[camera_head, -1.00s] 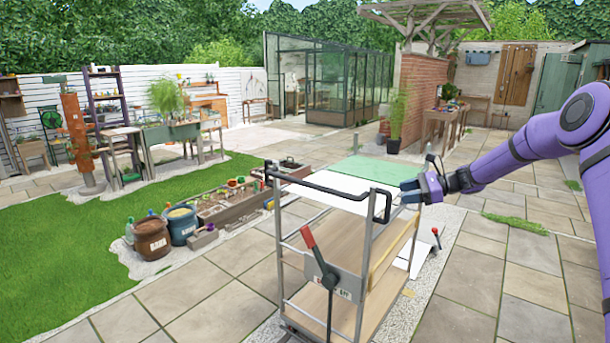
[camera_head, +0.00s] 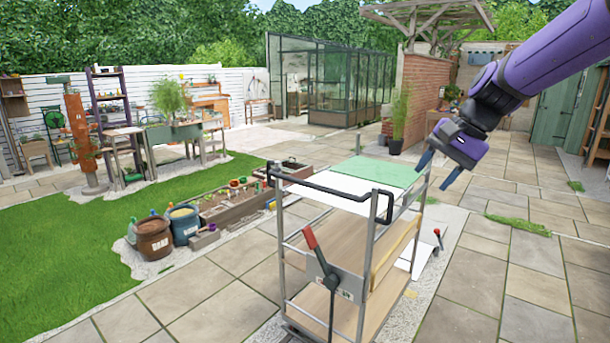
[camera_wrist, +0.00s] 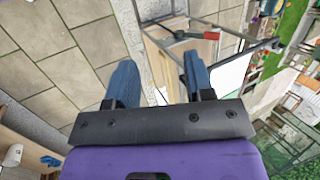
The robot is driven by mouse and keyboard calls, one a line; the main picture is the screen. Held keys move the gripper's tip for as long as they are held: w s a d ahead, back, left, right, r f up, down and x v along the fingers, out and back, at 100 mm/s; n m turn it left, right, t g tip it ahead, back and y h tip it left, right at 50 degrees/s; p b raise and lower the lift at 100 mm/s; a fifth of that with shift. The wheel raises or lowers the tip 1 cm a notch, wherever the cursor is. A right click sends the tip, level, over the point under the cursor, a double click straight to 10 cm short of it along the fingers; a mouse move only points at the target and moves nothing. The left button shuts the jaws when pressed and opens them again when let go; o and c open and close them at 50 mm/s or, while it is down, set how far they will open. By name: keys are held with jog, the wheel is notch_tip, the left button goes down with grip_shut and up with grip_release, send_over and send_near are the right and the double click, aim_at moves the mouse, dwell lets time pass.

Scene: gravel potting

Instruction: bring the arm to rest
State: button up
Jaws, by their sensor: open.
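My gripper (camera_head: 437,170) is open and empty, with its blue fingers pointing down in the head view. It hangs in the air to the right of the trolley (camera_head: 385,258), above the paving, and looks apart from it. In the wrist view my gripper (camera_wrist: 158,80) shows both blue fingers spread with nothing between them. The trolley's metal frame and red-handled lever (camera_wrist: 197,36) show beyond the fingers there.
The trolley's top holds a green mat (camera_head: 382,171) and a white sheet. A brick wall (camera_head: 417,95) and greenhouse are behind. Paving at the right is clear.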

jog(key=s+d+n+t+h, duration=0.1)
jog(key=s+d+n+h, duration=0.1)
jog(key=s, duration=1.1)
jog(key=s+d+n+t+h, duration=0.2)
jog(key=s+n, duration=0.3)
jog(key=s, duration=0.7)
jog(key=shift+s+d+r+h, duration=0.15)
jog(key=shift+s+d+h, duration=0.2)
jog(key=shift+d+h, duration=0.25)
